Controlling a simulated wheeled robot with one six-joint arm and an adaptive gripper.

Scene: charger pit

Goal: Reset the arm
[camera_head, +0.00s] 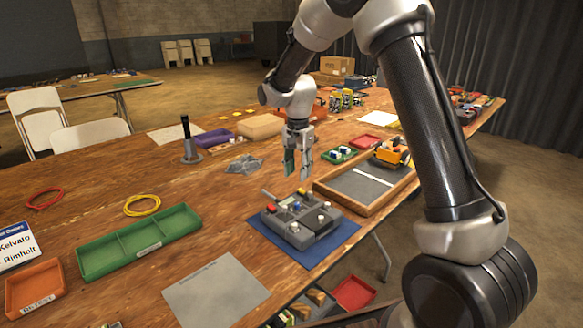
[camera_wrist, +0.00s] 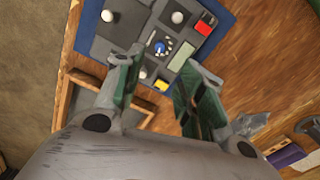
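My gripper (camera_head: 299,167) hangs above the wooden table (camera_head: 120,200), pointing down, behind the grey control box. Its two green-padded fingers stand apart with nothing between them; the wrist view shows the same open fingers (camera_wrist: 158,85). The grey control box (camera_head: 305,222) has white knobs, a red button and a yellow button and lies on a blue mat (camera_head: 262,233). In the wrist view the box (camera_wrist: 110,35) lies beyond the fingertips, with its red button, blue knob and yellow button in sight. My arm arches from the right side of the head view.
A wooden-framed tray (camera_head: 350,202) with a toy vehicle (camera_head: 392,152) is right of the box. A green divided tray (camera_head: 140,243), an orange bin (camera_head: 33,288) and a grey sheet (camera_head: 215,291) are at the front left. A black-handled stand (camera_head: 190,150) and a crumpled grey piece (camera_head: 244,165) are left of my gripper.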

